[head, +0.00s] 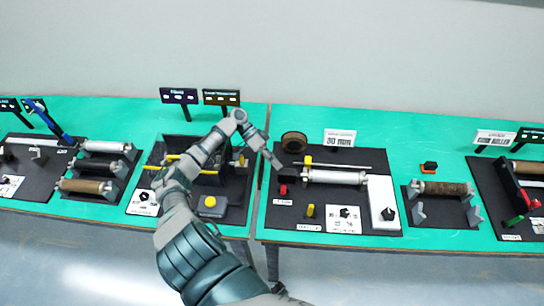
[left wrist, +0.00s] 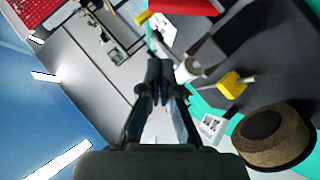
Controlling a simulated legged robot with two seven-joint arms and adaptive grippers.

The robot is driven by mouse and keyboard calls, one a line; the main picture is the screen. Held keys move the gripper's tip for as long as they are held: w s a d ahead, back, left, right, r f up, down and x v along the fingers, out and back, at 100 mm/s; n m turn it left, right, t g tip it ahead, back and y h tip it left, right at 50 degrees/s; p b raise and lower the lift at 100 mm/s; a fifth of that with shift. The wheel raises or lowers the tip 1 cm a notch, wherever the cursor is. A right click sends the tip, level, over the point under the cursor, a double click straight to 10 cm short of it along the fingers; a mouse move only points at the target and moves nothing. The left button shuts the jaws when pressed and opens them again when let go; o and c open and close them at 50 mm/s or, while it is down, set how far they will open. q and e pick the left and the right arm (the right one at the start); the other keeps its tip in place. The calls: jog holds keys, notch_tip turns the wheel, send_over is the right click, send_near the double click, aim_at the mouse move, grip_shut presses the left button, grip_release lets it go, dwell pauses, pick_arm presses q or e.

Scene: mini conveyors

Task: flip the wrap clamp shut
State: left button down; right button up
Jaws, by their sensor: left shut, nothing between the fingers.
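A black station board with a white roller (head: 335,177) lies on the right-hand green table in the head view. It carries a black block (head: 289,174) with a red knob (head: 283,190) and yellow-topped parts. I cannot tell which part is the wrap clamp or how its lever stands. My left gripper (head: 277,164) is shut and empty, just above and left of the black block. In the left wrist view its fingers (left wrist: 160,82) are together, with a yellow part (left wrist: 233,85) and the white roller (left wrist: 188,69) beyond them to the right. My right gripper does not show.
A brown ring-shaped roll (head: 294,142) stands behind the block, also in the left wrist view (left wrist: 270,137). A white panel (head: 383,205) is right of the roller. Another roller station (head: 445,188) lies further right.

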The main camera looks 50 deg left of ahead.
aim_at(279, 189)
pick_arm(q)
jog(key=d+f, duration=0.1)
jog(key=s+d+f+p, duration=0.1)
jog(key=f, duration=0.1)
jog(key=s+d+f, duration=0.1)
jog(key=shift+d+f, duration=0.15)
jog(key=shift+d, duration=0.15)
jog(key=shift+s+d+f, duration=0.1)
jog(key=shift+d+f, duration=0.2)
jog(key=shift+d, duration=0.3)
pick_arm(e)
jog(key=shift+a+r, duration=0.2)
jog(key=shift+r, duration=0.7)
pick_arm(q)
jog(key=shift+a, duration=0.15)
